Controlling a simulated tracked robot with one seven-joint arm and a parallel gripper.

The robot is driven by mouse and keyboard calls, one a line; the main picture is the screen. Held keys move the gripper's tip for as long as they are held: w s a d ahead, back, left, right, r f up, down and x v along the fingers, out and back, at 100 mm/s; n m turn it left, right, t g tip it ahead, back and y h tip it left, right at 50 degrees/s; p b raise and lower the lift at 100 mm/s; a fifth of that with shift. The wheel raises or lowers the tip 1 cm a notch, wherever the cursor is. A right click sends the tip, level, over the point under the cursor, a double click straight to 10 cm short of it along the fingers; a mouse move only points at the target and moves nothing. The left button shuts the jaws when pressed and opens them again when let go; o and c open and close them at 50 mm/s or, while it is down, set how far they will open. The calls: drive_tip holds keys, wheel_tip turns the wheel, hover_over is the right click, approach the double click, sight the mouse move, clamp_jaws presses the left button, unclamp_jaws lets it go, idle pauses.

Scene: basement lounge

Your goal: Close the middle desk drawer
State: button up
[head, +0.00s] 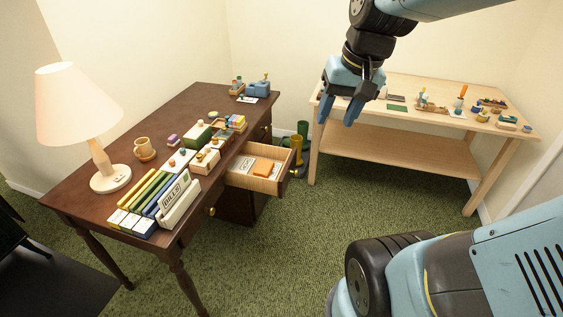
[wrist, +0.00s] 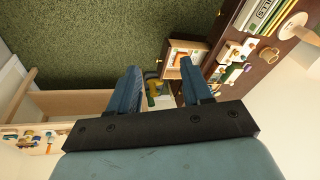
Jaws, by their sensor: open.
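The dark wooden desk (head: 125,120) has one drawer (head: 277,183) pulled out toward the right. This drawer lies between the closed near part with a brass knob (head: 212,211) and the far end of the desk. It has pale wooden walls and holds an orange item (head: 263,167) and a pale paper-like item. My gripper (head: 337,119) is open and empty, in the air above and to the right of the drawer, apart from it. In the wrist view, the open drawer (wrist: 172,60) shows between and beyond the blue fingers (wrist: 160,72).
A lamp (head: 100,165), books, boxes and a cup (head: 144,148) stand on the desk. Green and yellow boots (head: 299,141) stand on the floor behind the drawer. A light wooden workbench (head: 400,141) with small items is at right. Green carpet before the drawer is clear.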

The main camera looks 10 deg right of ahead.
drive_tip(key=w+f+m+g+y, duration=0.1)
drive_tip(key=w+f, duration=0.1)
drive_tip(key=w+f+m+g+y, duration=0.1)
drive_tip(key=w+f, duration=0.1)
drive_tip(key=w+f+m+g+y, duration=0.1)
drive_tip(key=w+f, duration=0.1)
drive_tip(key=shift+w+a+f, duration=0.1)
drive_tip(key=shift+w+f, duration=0.1)
drive_tip(key=shift+w, duration=0.15)
clamp_jaws()
drive_tip(key=w+d+f+m+g+y, duration=0.1)
drive_tip(key=w+d+f+m+y, duration=0.2)
drive_tip(key=w+f+m+y, duration=0.55)
drive_tip(key=w+d+f+m+t+y, duration=0.1)
drive_tip(key=w+d+f+m+t, duration=0.15)
drive_tip(key=f, duration=0.55)
drive_tip(key=w+d+f+m+t+y, duration=0.1)
drive_tip(key=w+d+f, duration=0.15)
drive_tip(key=f, duration=0.55)
drive_tip(key=m+t, duration=0.7)
approach(285, 178)
drive_tip(key=shift+y, duration=0.35)
drive_tip(key=x, duration=0.7)
drive_tip(key=shift+f, duration=0.25)
